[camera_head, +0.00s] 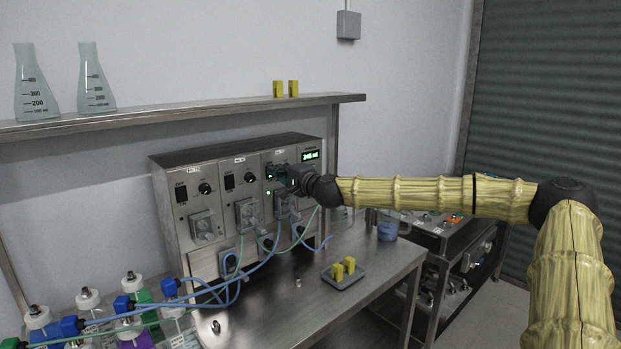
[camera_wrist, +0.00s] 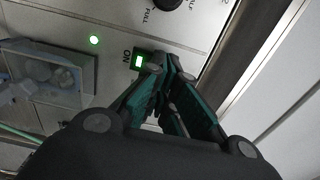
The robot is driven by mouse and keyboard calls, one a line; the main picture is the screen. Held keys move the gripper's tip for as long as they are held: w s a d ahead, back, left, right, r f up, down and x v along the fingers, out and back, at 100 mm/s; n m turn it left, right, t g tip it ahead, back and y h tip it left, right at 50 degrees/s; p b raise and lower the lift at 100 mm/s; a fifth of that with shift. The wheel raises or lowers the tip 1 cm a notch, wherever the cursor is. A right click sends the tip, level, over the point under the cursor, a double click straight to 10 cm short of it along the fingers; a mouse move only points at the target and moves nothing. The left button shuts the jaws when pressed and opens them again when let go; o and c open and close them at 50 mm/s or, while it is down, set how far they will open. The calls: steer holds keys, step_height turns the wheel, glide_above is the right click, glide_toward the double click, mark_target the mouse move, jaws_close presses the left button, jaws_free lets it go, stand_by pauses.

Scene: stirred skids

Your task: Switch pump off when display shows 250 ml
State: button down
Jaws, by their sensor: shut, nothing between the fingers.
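The pump unit (camera_head: 165,190) is a steel box with several panels on the bench. Its display (camera_head: 310,156) glows green and seems to read about 245 ml; the last digit is too small to be sure of. In the wrist view, a switch (camera_wrist: 139,62) with a green-lit face sits beside the label ON, and a round green lamp (camera_wrist: 94,40) glows nearby. My gripper (camera_head: 279,173) is shut and empty at the right-hand pump panel. In the wrist view its fingertips (camera_wrist: 172,66) are just right of the switch and partly overlap its edge; contact cannot be told.
Tubes run from the pump heads across the bench to several capped bottles (camera_head: 88,300) at lower left. A beaker with blue liquid (camera_head: 388,227) stands at right. A grey tray (camera_head: 344,279) with yellow blocks is on the bench (camera_head: 300,320). The shelf (camera_head: 190,113) overhangs the unit.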

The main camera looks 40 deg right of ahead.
steer(key=shift+w+b, duration=0.6)
steer(key=shift+w, duration=0.15)
stand_by(0.3)
steer(key=shift+s, duration=0.75)
steer(key=shift+p, duration=0.35)
steer(key=s+p, duration=0.3)
steer(key=s, duration=0.3)
steer(key=shift+d+p, duration=0.2)
steer(key=shift+p, duration=0.15)
stand_by(0.5)
